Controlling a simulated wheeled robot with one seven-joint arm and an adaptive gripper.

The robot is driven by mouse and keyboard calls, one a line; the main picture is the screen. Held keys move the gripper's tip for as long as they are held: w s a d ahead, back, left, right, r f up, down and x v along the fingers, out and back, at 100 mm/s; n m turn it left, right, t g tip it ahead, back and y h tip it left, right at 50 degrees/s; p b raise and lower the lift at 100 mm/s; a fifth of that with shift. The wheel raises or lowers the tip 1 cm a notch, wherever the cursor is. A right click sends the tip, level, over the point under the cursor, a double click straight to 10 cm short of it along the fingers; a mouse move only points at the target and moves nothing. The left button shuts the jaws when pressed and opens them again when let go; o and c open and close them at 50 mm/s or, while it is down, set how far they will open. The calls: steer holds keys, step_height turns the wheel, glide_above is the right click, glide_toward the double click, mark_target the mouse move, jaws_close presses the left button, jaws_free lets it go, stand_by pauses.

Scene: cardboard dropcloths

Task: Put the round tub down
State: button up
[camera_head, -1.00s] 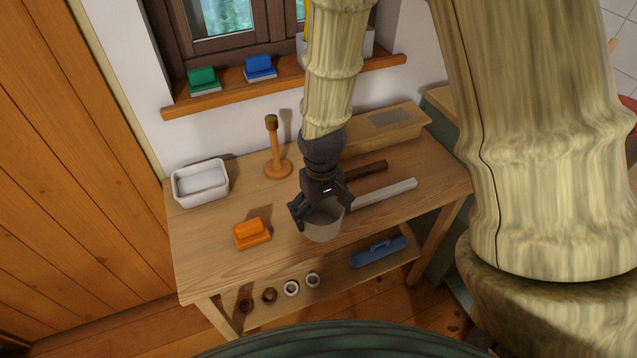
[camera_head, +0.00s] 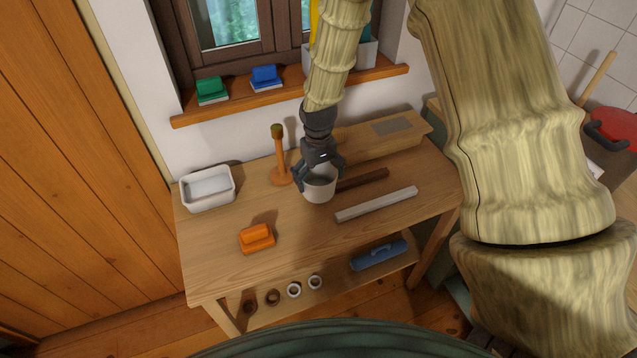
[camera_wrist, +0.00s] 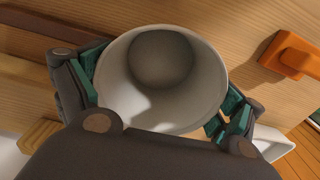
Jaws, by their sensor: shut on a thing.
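The round tub (camera_head: 319,190) is a whitish, open-topped cup shape over the middle of the wooden workbench (camera_head: 215,265). My gripper (camera_head: 318,175) is shut on it, coming down from above and behind. In the wrist view the tub (camera_wrist: 205,95) sits between the green-padded fingers of my gripper (camera_wrist: 160,92), its inside empty. It looks upright or nearly so. I cannot tell whether its base touches the bench top.
An orange block (camera_head: 257,238) lies to the front left and a white tray (camera_head: 208,204) to the left. An orange stand (camera_head: 281,172) is close left of the tub. A dark bar (camera_head: 362,180) and a pale bar (camera_head: 376,204) lie right. The front middle is clear.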

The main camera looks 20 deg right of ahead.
mark_target(319, 182)
steer(key=shift+f+p, duration=0.6)
steer(key=shift+f, duration=1.1)
steer(key=shift+f, duration=0.1)
steer(key=o, duration=0.7)
